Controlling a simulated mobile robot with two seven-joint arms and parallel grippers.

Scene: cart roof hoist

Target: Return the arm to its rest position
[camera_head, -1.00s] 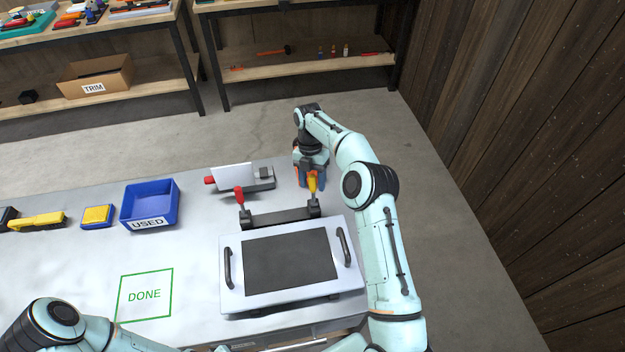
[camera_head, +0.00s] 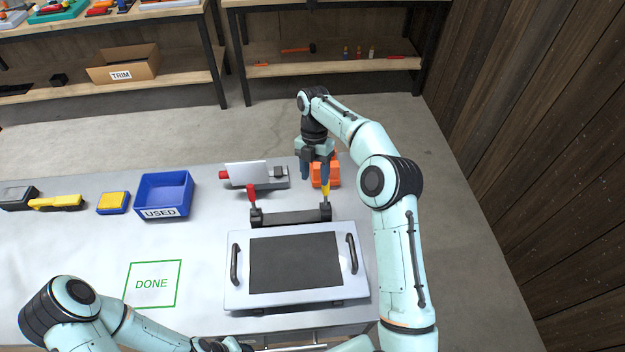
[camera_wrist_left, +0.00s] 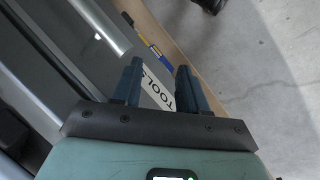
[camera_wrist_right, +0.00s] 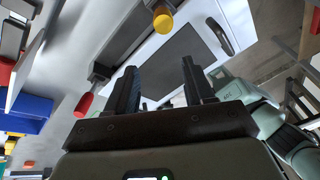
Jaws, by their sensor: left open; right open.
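My right gripper (camera_head: 317,172) is open and empty. It hangs fingers down above the back right of the grey worktop, just behind the yellow-handled tool (camera_head: 326,190) and in front of an orange object (camera_head: 322,170) that it partly hides. In the right wrist view its open fingers (camera_wrist_right: 162,90) show with nothing between them. My left gripper is outside the head view, low at the front. In the left wrist view its fingers (camera_wrist_left: 158,85) are apart and empty, over a box marked TOOLS (camera_wrist_left: 158,88).
A white panel with a dark inset and two handles (camera_head: 238,295) lies on the worktop. Behind it is a dark rack (camera_head: 290,217) with red and yellow handles. A blue USED bin (camera_head: 164,192) and a green DONE square (camera_head: 152,284) are to the left. Shelves stand behind.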

